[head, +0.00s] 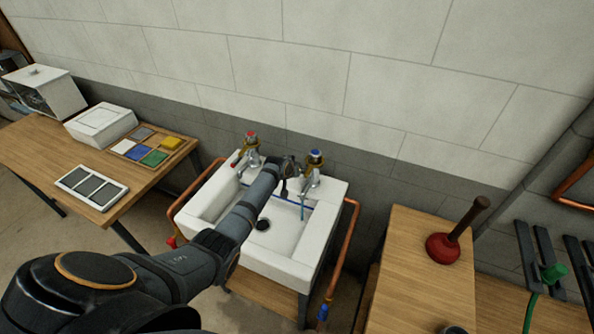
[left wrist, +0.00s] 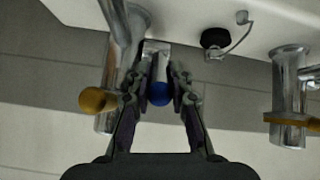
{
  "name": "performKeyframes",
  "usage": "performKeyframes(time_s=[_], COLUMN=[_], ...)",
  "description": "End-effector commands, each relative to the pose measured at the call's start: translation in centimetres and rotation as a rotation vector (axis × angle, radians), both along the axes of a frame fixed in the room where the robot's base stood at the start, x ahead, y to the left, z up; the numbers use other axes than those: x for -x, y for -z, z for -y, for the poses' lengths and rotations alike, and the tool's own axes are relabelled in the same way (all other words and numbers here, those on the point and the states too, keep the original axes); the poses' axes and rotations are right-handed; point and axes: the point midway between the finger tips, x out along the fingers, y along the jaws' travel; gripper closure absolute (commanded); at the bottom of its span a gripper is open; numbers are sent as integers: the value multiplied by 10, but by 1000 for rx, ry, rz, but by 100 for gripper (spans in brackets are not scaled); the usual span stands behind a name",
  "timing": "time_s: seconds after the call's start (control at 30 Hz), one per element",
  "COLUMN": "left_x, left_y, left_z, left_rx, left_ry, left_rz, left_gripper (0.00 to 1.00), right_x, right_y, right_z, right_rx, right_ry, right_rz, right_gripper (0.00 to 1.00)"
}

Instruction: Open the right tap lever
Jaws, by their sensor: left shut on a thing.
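The right tap (head: 314,172) is chrome with a blue cap and stands at the back right of the white sink (head: 326,222). A thin blue streak hangs below its spout. In the left wrist view, the right tap's lever (left wrist: 158,95) shows a blue ball end between my fingers. My left gripper (head: 290,168) reaches over the basin to the right tap; in the left wrist view its fingers (left wrist: 160,76) are shut on the lever from both sides. The left tap (head: 249,150) has a red cap. My right gripper is not in view.
Copper pipes (head: 347,250) run down beside the sink. A wooden bench (head: 420,275) on the right carries a red plunger (head: 443,248). A table (head: 40,140) on the left holds coloured tiles and a white box (head: 100,122). The wall is close behind the taps.

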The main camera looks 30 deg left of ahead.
Motion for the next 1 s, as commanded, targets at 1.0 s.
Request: performKeyframes(time_s=[1.0], left_x=[20], left_y=[-20], left_z=[1], left_rx=[-2], left_ry=[2], left_rz=[0], left_gripper=[70], right_x=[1], right_y=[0], right_z=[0], right_rx=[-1], right_ry=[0], right_rz=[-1], right_gripper=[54])
